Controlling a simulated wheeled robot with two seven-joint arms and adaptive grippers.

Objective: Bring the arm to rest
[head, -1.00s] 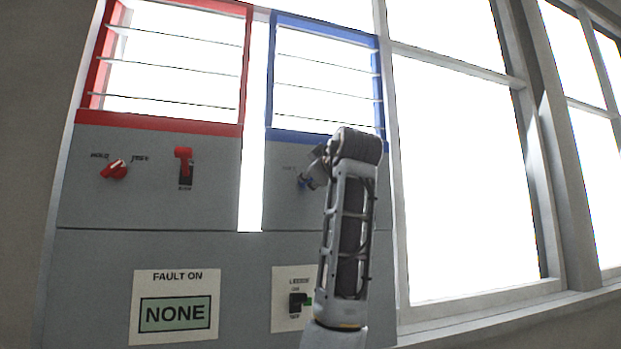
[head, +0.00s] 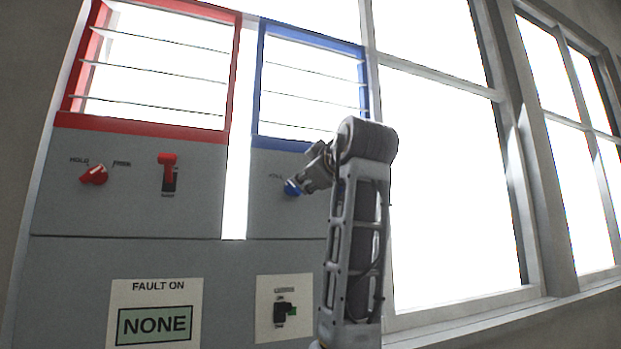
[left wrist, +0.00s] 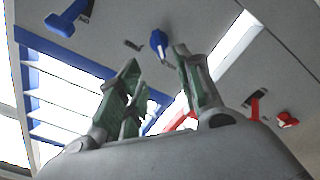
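My left arm rises at the middle right of the head view, and its left gripper (head: 314,170) is beside a blue knob (head: 292,187) on the grey panel (head: 130,215). In the left wrist view the two fingers of the gripper (left wrist: 157,57) are apart with nothing held between them. The blue knob (left wrist: 158,43) shows beyond the fingertips, apparently clear of them. The arm hides part of the panel right of the knob. My right gripper is not in view.
The panel carries a red knob (head: 94,174), a red lever (head: 168,170), a black switch (head: 284,313) and a "FAULT ON NONE" sign (head: 155,322). Red-framed (head: 140,126) and blue-framed (head: 280,143) louvres stand above. The left wrist view also shows a blue lever (left wrist: 68,20). Windows lie at right.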

